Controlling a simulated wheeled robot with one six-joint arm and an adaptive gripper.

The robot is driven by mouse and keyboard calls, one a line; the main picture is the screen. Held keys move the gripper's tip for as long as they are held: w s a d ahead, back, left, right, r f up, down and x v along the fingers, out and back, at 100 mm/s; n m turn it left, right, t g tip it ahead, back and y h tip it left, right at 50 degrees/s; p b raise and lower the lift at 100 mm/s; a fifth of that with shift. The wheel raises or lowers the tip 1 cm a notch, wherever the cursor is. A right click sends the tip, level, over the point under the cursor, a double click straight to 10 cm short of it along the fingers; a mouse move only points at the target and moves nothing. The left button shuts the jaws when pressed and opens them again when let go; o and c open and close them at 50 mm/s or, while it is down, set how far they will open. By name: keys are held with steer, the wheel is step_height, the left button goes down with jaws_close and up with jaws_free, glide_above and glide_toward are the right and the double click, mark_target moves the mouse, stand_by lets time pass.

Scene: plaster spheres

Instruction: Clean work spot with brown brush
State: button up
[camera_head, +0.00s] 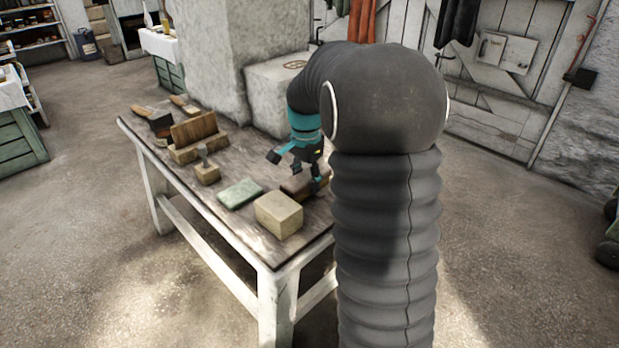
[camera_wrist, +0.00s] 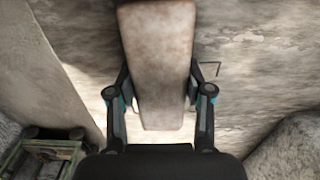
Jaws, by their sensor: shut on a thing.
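My gripper (camera_head: 296,168) is over the right end of a worn wooden table (camera_head: 225,215). It is shut on a brown block-shaped thing, which looks like the brown brush (camera_head: 299,186). In the wrist view the brush (camera_wrist: 157,60) lies lengthwise between the two fingers (camera_wrist: 160,101), its smooth brown back facing the camera. Any bristles are hidden. The brush is low over the tabletop; I cannot tell whether it touches. No separate work spot can be made out on the tabletop.
A beige block (camera_head: 279,215) and a green sponge-like pad (camera_head: 240,193) lie near the gripper. A small handled block (camera_head: 207,171), a wooden holder (camera_head: 197,133) and a brush (camera_head: 146,112) stand farther left. A white plaster block (camera_head: 277,95) is behind the gripper.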

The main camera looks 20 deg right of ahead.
steer(key=shift+d, duration=0.1)
steer(key=shift+w+d+r, duration=0.1)
steer(key=shift+w+d, duration=0.2)
steer(key=shift+d, duration=0.35)
steer(key=shift+w+d+p, duration=0.15)
steer(key=shift+w+d, duration=0.1)
steer(key=shift+d, duration=0.45)
steer(key=shift+w+d+p, duration=0.15)
steer(key=shift+w+d, duration=0.05)
steer(key=shift+d, duration=0.45)
steer(key=shift+s+a+b, duration=0.1)
steer(key=shift+s+a, duration=0.15)
steer(key=shift+a, duration=0.45)
steer(key=shift+s+a+b, duration=0.15)
steer(key=shift+s+a, duration=0.1)
steer(key=shift+a, duration=0.45)
steer(key=shift+s+a+b, duration=0.1)
steer(key=shift+s+a, duration=0.15)
steer(key=shift+a, duration=0.45)
steer(key=shift+w+d+r+p, duration=0.2)
steer(key=shift+d+r, duration=0.1)
steer(key=shift+d, duration=0.25)
steer(key=shift+w+d+r+p, duration=0.2)
steer(key=shift+d+r, duration=0.1)
steer(key=shift+d, duration=0.2)
